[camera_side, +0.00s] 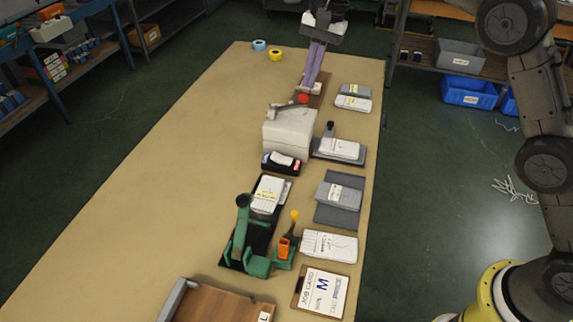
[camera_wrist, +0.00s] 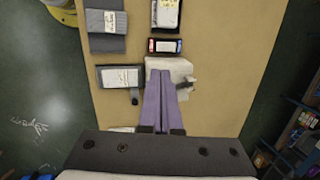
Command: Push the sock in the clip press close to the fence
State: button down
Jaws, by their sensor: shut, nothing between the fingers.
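A green press (camera_side: 256,258), likely the clip press, stands on a black base near the front of the table. A white labelled sock (camera_side: 268,194) lies flat on the base, behind the green frame. The sock also shows at the top edge of the wrist view (camera_wrist: 166,14). I cannot clearly make out the fence or the sock's gap to it. My gripper (camera_side: 305,85) has long purple fingers pointing down at the far end of the table, well away from the press. In the wrist view my gripper (camera_wrist: 158,73) is shut and empty, its fingers side by side.
A white block (camera_side: 289,133) with a grey lever and a small black tray (camera_side: 281,163) stand between my gripper and the press. Socks and grey boards (camera_side: 338,198) line the right side. A job card (camera_side: 320,293) lies in front. The table's left half is largely clear.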

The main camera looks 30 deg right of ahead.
notch_tip(320, 180, down, 8)
jog(key=w+a+g, duration=0.1)
jog(key=w+a, duration=0.1)
jog(key=a, duration=0.1)
jog(key=g, duration=0.1)
send_near(282, 182)
jog(key=w+d+r, duration=0.1)
jog(key=w+d, duration=0.1)
jog(key=w, duration=0.1)
jog(key=x, duration=0.9)
jog(key=shift+s+d, duration=0.25)
jog(key=shift+d, duration=0.05)
jog(key=shift+s+a, duration=1.2)
jog(key=shift+r, duration=0.1)
